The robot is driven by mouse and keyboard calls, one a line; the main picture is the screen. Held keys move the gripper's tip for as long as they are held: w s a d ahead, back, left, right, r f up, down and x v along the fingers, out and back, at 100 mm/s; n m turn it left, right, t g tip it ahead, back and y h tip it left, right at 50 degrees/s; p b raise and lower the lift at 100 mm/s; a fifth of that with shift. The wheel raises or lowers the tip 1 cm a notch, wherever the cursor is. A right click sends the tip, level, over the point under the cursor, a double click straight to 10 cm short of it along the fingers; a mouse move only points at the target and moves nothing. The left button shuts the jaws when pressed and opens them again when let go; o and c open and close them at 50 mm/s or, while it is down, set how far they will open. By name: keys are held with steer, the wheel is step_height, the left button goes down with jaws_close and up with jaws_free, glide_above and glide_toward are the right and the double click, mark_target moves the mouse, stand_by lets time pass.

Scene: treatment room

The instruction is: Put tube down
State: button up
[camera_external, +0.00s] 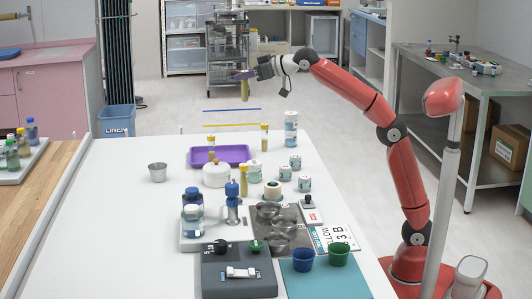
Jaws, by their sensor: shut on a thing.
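My gripper (244,76) is at the end of the stretched-out red arm, raised well above the far end of the white table. It is shut on a slim yellowish tube (245,92), which hangs roughly upright below the fingers, clear of the table. The tube's upper part is hidden by the fingers. A similar yellow-capped tube (264,137) stands on the table below and to the right. Another (211,146) stands at the purple tray (240,153); I cannot tell whether it is in the tray or behind it.
A white round pot (216,175), several white jars and a tall bottle (291,130) stand near the tray. A metal cup (157,172) is to the left.

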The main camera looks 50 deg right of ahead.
steer(key=w+a+h+p, duration=0.1)
steer(key=w+a, duration=0.1)
steer(key=w, duration=0.5)
steer(key=shift+m, duration=0.4)
step_height(320, 180, down, 21)
steer(key=b, duration=1)
steer(key=shift+s+a+r+b, duration=0.1)
steer(key=shift+a+b, duration=0.05)
steer(key=shift+b, duration=0.25)
steer(key=shift+f, duration=0.3)
steer(key=o, duration=0.7)
steer(key=shift+r, duration=0.1)
